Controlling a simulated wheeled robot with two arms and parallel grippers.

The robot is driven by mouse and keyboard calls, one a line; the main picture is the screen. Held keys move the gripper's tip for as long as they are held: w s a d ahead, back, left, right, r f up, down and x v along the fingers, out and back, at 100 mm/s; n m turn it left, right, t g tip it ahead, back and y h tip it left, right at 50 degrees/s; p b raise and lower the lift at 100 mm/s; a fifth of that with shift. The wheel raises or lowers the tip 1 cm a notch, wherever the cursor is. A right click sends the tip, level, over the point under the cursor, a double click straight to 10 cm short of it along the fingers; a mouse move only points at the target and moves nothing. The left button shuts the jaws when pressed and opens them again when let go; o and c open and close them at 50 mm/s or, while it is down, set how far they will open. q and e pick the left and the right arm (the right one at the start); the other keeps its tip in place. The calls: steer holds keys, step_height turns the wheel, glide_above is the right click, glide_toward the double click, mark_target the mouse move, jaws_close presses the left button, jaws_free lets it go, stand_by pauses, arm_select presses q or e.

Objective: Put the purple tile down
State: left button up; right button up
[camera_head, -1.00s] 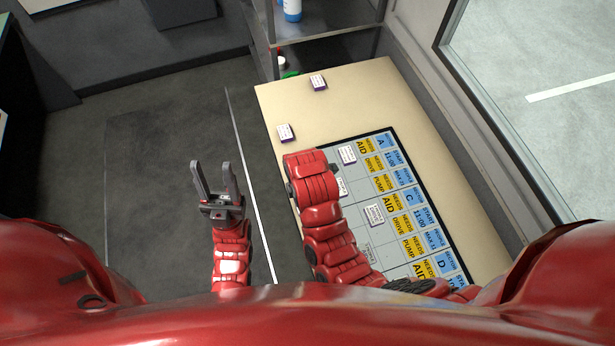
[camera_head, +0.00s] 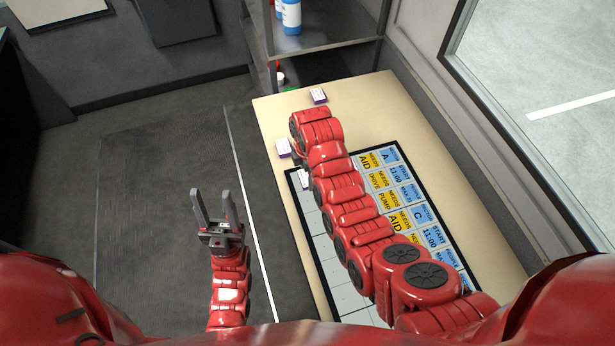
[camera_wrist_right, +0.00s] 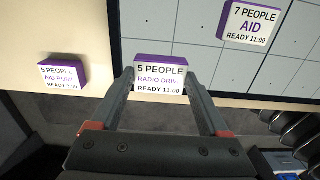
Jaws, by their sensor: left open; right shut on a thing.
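The held purple tile (camera_wrist_right: 160,75), with a white face reading 5 PEOPLE, RADIO and READY 11:00, sits between the fingertips of my right gripper (camera_wrist_right: 160,88) in the right wrist view. My right gripper is shut on it, by the near edge of the gridded board (camera_wrist_right: 170,45). Whether the tile touches the board, I cannot tell. In the head view my right arm hides most of this gripper; a tile, likely the held one, shows at the board's far left corner (camera_head: 303,179). My left gripper (camera_head: 217,212) is open and empty over the floor.
Another purple tile (camera_wrist_right: 62,75) lies on the beige table (camera_head: 270,115), left of the held one in the wrist view. A 7 PEOPLE tile (camera_wrist_right: 250,25) lies on the board. One more tile (camera_head: 318,96) lies farther back. Shelves (camera_head: 325,40) stand behind the table.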

steer(key=shift+f+p, duration=0.5)
steer(key=shift+f, duration=0.7)
